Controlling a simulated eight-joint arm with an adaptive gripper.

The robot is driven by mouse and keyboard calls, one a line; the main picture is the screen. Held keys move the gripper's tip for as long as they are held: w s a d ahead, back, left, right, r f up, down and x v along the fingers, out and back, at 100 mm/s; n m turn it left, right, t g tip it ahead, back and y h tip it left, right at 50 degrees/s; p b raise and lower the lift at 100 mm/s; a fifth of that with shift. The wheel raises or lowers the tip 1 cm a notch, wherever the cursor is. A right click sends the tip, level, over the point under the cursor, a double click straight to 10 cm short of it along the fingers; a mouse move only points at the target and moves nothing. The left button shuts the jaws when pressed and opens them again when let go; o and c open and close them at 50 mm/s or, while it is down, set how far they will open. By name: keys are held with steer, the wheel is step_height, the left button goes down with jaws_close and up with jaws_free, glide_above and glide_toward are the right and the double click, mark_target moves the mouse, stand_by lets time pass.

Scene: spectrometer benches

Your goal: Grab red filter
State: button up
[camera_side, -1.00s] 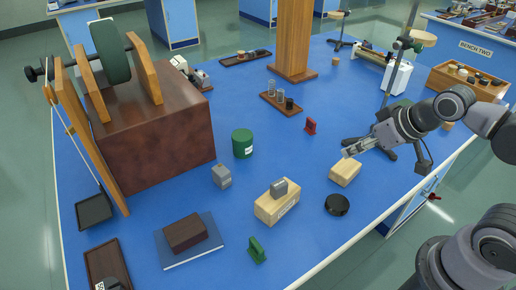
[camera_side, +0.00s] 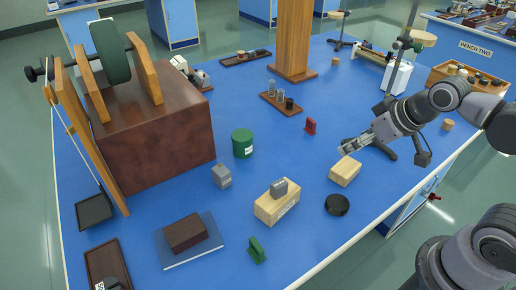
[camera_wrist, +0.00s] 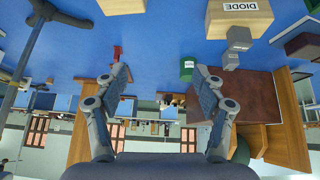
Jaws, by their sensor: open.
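The red filter (camera_side: 310,126) stands upright on the blue bench, right of the middle in the side view. It also shows as a small red piece (camera_wrist: 117,53) near the left fingertip in the wrist view, which looks upside down. My gripper (camera_side: 343,148) is in the air beside it, a little right and nearer the camera, close to a pale wooden block (camera_side: 346,172). Its two fingers (camera_wrist: 160,78) are spread apart with nothing between them. The filter is apart from the fingers in the side view.
A green can (camera_side: 242,143), a grey block (camera_side: 221,175), a wooden diode box (camera_side: 277,208), a green filter (camera_side: 257,250) and a black disc (camera_side: 337,205) stand around. A rack of cylinders (camera_side: 272,105) and a wooden post (camera_side: 294,45) lie behind the filter. Blue bench shows between them.

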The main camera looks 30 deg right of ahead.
steer(key=w+d+r+n+g+h, duration=0.1)
steer(key=w+d+r+n+g, duration=0.25)
steer(key=w, duration=0.55)
steer(key=n+g+h, duration=0.3)
steer(key=n+g, duration=0.1)
steer(key=n, duration=0.8)
glide_above(310, 120)
steer(key=a, duration=0.4)
step_height(310, 120, down, 11)
steer(key=shift+n, duration=0.25)
steer(key=x, duration=0.6)
steer(key=shift+w+a+f, duration=0.1)
steer(key=shift+w+f, duration=0.05)
steer(key=shift+w, duration=0.1)
steer(key=shift+d+x, duration=0.15)
steer(key=shift+x, duration=1.15)
steer(key=shift+d+x, duration=0.2)
steer(key=shift+x, duration=1.1)
steer(key=shift+c, duration=0.3)
steer(key=c, duration=1.1)
